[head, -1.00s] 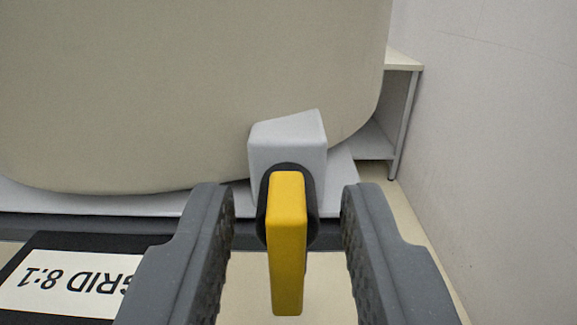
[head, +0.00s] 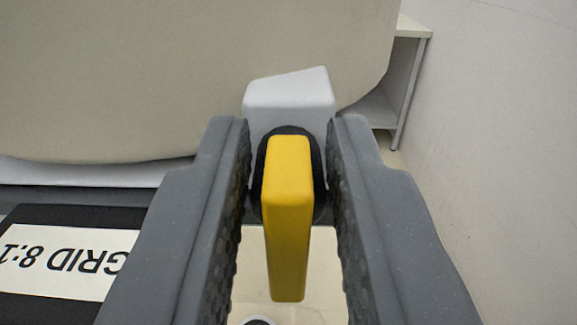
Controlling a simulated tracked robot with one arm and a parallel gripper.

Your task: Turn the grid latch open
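The grid latch is a yellow handle (head: 288,215) on a round black base (head: 318,175), fixed to a light grey block (head: 290,95). The handle points down in the picture, toward me. My gripper (head: 289,160) has one finger on each side of the handle. A narrow gap shows between the handle and each finger, so it is open and not clamped on the handle. A label (head: 65,260) reading "GRID 8:1", upside down, is at the lower left.
A large beige cover (head: 180,80) rises behind the latch over a pale cart edge (head: 90,172). A shelf unit (head: 402,85) stands at the back right. A white wall (head: 500,130) closes off the right side.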

